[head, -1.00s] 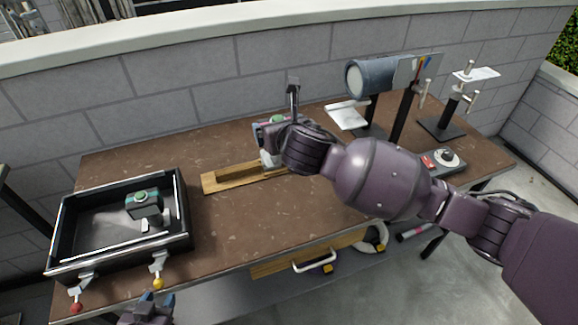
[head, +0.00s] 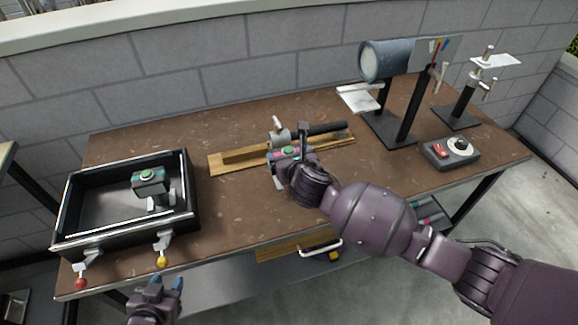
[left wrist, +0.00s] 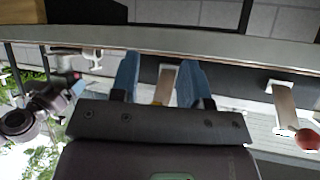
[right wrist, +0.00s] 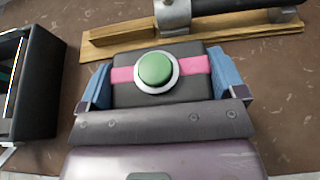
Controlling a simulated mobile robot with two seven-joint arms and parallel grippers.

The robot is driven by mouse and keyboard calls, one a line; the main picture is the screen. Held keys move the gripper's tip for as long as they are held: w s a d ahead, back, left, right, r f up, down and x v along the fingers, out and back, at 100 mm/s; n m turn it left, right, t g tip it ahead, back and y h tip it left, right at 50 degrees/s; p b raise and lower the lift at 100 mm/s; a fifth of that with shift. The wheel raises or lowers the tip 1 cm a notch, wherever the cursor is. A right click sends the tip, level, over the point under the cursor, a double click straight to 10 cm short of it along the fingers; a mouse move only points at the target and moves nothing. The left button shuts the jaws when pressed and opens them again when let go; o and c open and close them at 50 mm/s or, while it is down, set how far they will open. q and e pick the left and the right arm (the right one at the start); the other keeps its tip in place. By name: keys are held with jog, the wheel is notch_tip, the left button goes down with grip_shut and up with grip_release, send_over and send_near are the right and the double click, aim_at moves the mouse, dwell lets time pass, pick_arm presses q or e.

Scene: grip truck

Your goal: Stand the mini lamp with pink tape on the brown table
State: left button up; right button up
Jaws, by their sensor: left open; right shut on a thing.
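The mini lamp with pink tape (right wrist: 121,74) is a dark block with a round green button and a pink band across its top. My right gripper (right wrist: 160,85) is shut on it, one blue finger on each side. In the head view the lamp (head: 291,152) is held near the front of the wooden board, over the brown table (head: 230,205); whether its foot touches the table is not clear. My left gripper (head: 160,286) is open and empty, low in front of the table's front edge. The left wrist view shows its two blue fingers (left wrist: 158,80) apart.
A black tray (head: 192,190) at the left holds another green-buttoned lamp (head: 150,182). A wooden board (head: 228,161) with a clamp and dark rod lies behind the held lamp. A grey cylinder on a stand (head: 395,60) and a control box (head: 450,152) are at the right. The front middle is clear.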

notch_tip(320, 180, down, 4)
jog(key=shift+r+b, duration=0.25)
jog(key=shift+b, duration=0.15)
pick_arm(q)
jog(key=shift+s+f, duration=0.2)
jog(key=shift+f, duration=0.35)
jog(key=shift+s+f, duration=0.1)
jog(key=shift+s, duration=0.05)
pick_arm(e)
jog(key=o, duration=0.9)
jog(key=shift+f, duration=0.15)
